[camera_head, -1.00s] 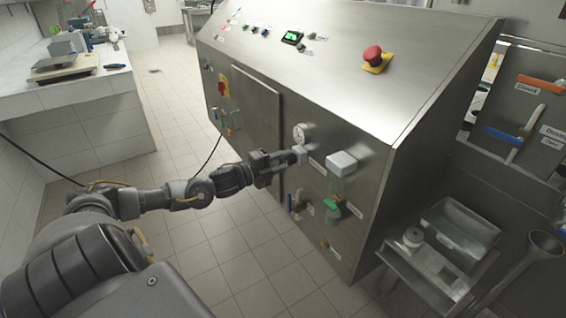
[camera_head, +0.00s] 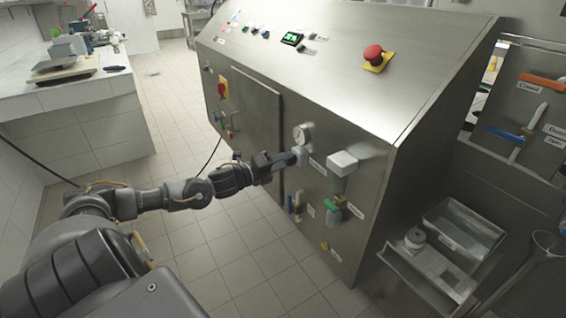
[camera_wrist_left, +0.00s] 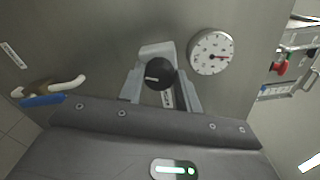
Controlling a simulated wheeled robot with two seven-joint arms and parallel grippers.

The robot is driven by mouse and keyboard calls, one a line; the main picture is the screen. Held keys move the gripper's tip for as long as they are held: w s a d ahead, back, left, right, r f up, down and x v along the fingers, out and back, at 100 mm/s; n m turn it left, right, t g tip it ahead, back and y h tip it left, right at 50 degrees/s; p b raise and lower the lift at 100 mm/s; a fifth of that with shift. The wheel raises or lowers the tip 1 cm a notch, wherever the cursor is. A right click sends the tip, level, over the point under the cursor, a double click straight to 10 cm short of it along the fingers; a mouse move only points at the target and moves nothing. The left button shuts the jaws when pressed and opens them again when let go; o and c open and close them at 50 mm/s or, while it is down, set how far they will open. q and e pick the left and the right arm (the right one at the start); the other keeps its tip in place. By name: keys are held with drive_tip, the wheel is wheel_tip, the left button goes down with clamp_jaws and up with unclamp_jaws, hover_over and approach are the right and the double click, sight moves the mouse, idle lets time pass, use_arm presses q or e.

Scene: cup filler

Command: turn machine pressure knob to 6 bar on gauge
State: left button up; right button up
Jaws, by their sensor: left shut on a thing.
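The pressure gauge (camera_head: 302,135) is a round white dial on the front of the steel machine (camera_head: 262,120). In the left wrist view the gauge (camera_wrist_left: 212,52) has a red needle pointing to the picture's right; its numbers are too small to read. The black pressure knob (camera_wrist_left: 160,73) with a white mark sits left of the gauge there. My left gripper (camera_wrist_left: 161,84) has its fingers on either side of the knob and is shut on it. In the head view my left gripper (camera_head: 291,158) reaches just below the gauge and hides most of the knob.
A red emergency button (camera_head: 373,54) sits on the sloped top. A steel tray (camera_head: 430,275) stands at lower right. Open tiled floor lies left.

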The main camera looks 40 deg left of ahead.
use_arm(q)
drive_tip(key=o, duration=1)
drive_tip(key=shift+c, duration=0.2)
drive_tip(key=p+v, duration=0.2)
drive_tip(key=v, duration=0.8)
drive_tip(key=shift+s, duration=0.4)
use_arm(e)
drive_tip(key=s+d+f, duration=0.2)
drive_tip(key=s+f, duration=0.3)
drive_tip(key=shift+d, duration=0.25)
drive_tip(key=shift+f, duration=0.1)
